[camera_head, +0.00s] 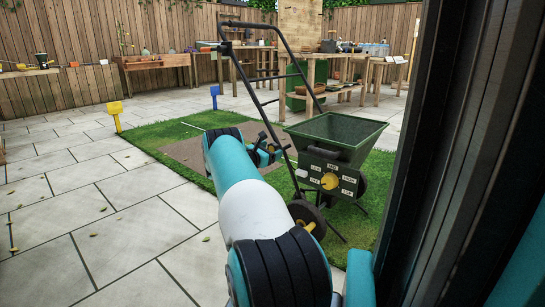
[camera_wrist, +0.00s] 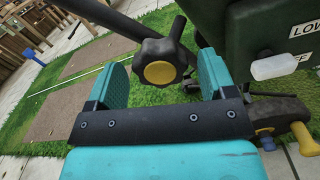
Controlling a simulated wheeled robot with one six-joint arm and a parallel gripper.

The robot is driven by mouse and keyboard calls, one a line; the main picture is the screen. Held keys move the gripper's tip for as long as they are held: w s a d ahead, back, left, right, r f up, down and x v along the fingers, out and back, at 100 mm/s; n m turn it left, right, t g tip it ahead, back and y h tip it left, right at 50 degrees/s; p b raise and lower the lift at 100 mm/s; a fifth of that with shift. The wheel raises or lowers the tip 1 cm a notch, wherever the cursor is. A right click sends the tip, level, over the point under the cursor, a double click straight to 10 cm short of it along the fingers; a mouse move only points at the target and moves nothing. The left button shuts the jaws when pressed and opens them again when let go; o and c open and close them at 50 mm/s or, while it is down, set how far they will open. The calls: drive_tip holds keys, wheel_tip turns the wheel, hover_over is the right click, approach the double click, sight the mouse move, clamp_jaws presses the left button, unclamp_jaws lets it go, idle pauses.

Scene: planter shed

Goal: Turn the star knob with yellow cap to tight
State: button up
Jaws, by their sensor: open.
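The black star knob with a yellow cap (camera_wrist: 159,72) sits on the dark tubular handle frame of the spreader, in the upper middle of the wrist view. My gripper (camera_wrist: 163,66) is open, with one teal finger on each side of the knob. Gaps show between the knob and both fingers, so they look apart from it. How far the knob lies beyond the fingertips is hard to tell. In the head view my gripper (camera_head: 266,153) is beside the spreader's handle, and the knob is too small to make out surely.
The green spreader hopper (camera_head: 336,134) stands right of my gripper, with a yellow dial (camera_head: 329,181) and labels. A white knob (camera_wrist: 276,67) and a yellow-ended lever (camera_wrist: 304,139) are close at right. A dark post (camera_head: 450,150) fills the head view's right.

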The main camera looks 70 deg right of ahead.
drive_tip(key=shift+x, duration=0.8)
drive_tip(key=c, duration=0.9)
